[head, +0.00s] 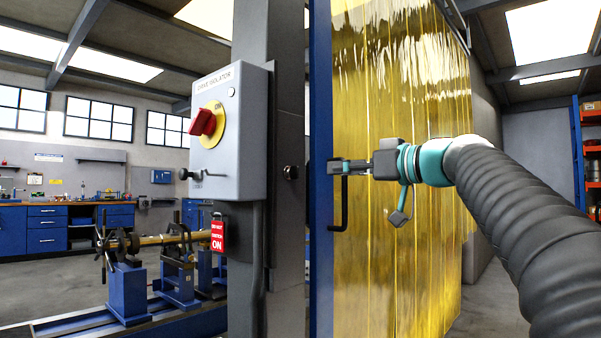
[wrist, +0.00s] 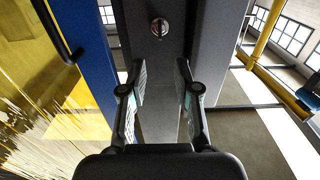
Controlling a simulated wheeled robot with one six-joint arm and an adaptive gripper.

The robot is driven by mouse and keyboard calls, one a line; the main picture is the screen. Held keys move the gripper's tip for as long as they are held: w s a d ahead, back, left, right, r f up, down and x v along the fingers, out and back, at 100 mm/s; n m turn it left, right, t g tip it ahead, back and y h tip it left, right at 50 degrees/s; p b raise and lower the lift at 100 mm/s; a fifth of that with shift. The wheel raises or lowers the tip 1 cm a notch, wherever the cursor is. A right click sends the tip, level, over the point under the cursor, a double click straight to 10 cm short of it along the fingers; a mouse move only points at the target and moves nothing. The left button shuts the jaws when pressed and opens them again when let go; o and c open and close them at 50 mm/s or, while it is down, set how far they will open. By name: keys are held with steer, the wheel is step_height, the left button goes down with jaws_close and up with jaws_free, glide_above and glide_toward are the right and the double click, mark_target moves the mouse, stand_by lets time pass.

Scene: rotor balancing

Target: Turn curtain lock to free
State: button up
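The curtain lock (head: 290,172) is a small dark round knob on the grey post, left of the blue curtain frame. In the wrist view the lock (wrist: 159,27) shows as a round disc with a reddish mark, ahead of and between the fingers. Its set position is too small to read. My gripper (head: 335,167) is in front of the blue frame in the head view, right of the lock and apart from it. In the wrist view my gripper (wrist: 160,78) has its two fingers spread, with nothing between them.
A grey drive isolator box (head: 228,130) with a red rotary switch (head: 203,122) stands left of the post. A black handle (head: 341,208) is on the blue frame (head: 321,100). Yellow strip curtain (head: 400,80) hangs behind my arm. A rotor bench (head: 126,290) is lower left.

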mark_target(298, 171)
steer(key=p+x, duration=0.2)
steer(key=x, duration=0.9)
steer(key=shift+w+a, duration=0.15)
steer(key=shift+a, duration=0.15)
jaws_close()
